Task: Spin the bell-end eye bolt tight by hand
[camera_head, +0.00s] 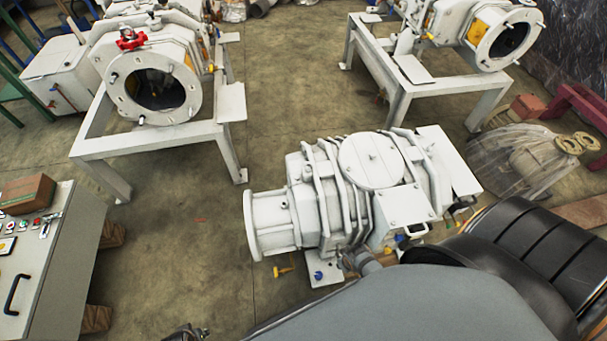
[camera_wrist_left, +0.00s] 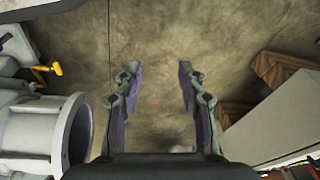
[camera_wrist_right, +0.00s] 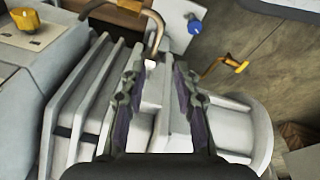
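The white vacuum pump (camera_head: 345,195) lies in the middle of the head view, its round bell end (camera_head: 254,226) facing left. I cannot clearly make out the eye bolt in any view. My right gripper (camera_wrist_right: 155,68) is open above the pump's ribbed body (camera_wrist_right: 85,100). A curved brown rod with a pale tip (camera_wrist_right: 152,62) shows between or behind its fingertips; I cannot tell if they touch it. My left gripper (camera_wrist_left: 159,70) is open and empty above the floor, with the bell end (camera_wrist_left: 78,130) to its left. In the head view my right arm hides the pump's near side.
A yellow-handled fitting (camera_head: 283,271) and a blue knob (camera_head: 318,275) stand out at the pump's near side. A control cabinet (camera_head: 75,265) stands at the left. Two more pumps rest on white frames (camera_head: 105,145) at the back. The floor left of the pump is clear.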

